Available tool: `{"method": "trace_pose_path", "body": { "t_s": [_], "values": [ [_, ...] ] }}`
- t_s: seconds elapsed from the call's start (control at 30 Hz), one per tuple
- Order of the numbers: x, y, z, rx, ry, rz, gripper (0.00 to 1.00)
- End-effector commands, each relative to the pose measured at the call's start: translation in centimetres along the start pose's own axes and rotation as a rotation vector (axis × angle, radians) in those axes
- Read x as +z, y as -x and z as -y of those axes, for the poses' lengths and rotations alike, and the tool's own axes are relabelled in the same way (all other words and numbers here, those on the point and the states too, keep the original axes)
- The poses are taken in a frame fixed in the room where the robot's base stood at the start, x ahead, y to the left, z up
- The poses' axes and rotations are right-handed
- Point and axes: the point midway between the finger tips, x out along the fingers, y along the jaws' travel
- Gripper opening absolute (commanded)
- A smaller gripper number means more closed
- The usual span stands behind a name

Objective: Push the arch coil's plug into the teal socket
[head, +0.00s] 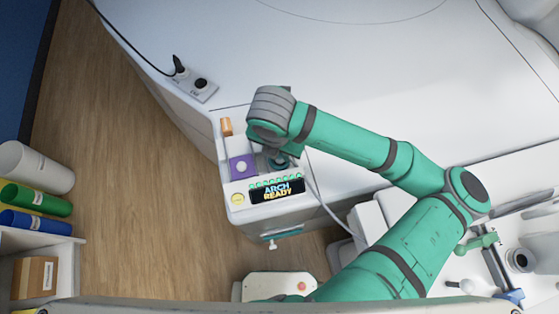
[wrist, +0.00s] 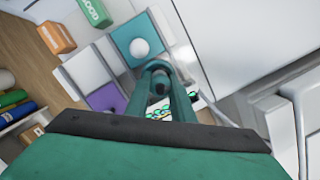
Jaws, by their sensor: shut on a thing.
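My gripper (head: 279,160) is over the white console, its fingers shut on a small dark piece, likely the arch coil's plug (wrist: 160,85), mostly hidden between them. The wrist view shows the fingertips close to the teal socket square (wrist: 122,38), which has a white round part in its middle. My arm hides most of this square in the head view. I cannot tell whether the plug is seated or just beside the socket. The console display (head: 277,190) reads "ARCH READY".
A purple socket square (head: 242,167) lies beside the teal one. An orange block (head: 227,127) and a green block (wrist: 95,12) stand near the console's far side. A pale cable (head: 325,205) runs down past the console. A shelf with rolls (head: 35,195) is at left.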

Motion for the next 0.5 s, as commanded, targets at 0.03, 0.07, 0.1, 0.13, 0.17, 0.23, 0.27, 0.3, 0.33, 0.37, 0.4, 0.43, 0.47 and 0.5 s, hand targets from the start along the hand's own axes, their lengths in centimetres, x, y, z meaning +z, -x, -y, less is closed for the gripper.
{"method": "trace_pose_path", "body": {
  "t_s": [0.03, 0.07, 0.1, 0.13, 0.17, 0.23, 0.27, 0.3, 0.33, 0.37, 0.4, 0.43, 0.47, 0.5],
  "values": [
    [-0.07, 0.03, -0.08, 0.001, 0.002, 0.0, 0.0],
    [-0.07, 0.03, -0.08, 0.001, 0.002, 0.0, 0.0],
    [-0.07, 0.03, -0.09, 0.001, 0.002, 0.0, 0.24],
    [-0.07, 0.03, -0.09, 0.001, 0.003, 0.0, 0.31],
    [-0.07, 0.03, -0.09, 0.001, 0.003, 0.0, 0.38],
    [-0.06, 0.03, -0.09, 0.001, 0.002, 0.0, 0.43],
    [-0.06, 0.03, -0.08, 0.001, 0.002, 0.0, 0.43],
    [-0.05, 0.03, -0.08, 0.001, 0.002, 0.0, 0.43],
    [-0.05, 0.03, -0.07, 0.001, 0.002, 0.0, 0.43],
    [-0.05, 0.03, -0.06, 0.001, 0.002, 0.0, 0.43],
    [-0.04, 0.03, -0.06, 0.001, 0.002, 0.0, 0.43],
    [-0.04, 0.03, -0.05, 0.001, 0.001, 0.0, 0.43],
    [-0.04, 0.05, -0.04, 0.001, 0.001, 0.0, 0.43],
    [-0.03, 0.14, -0.04, 0.001, 0.001, 0.0, 0.43]
  ]
}}
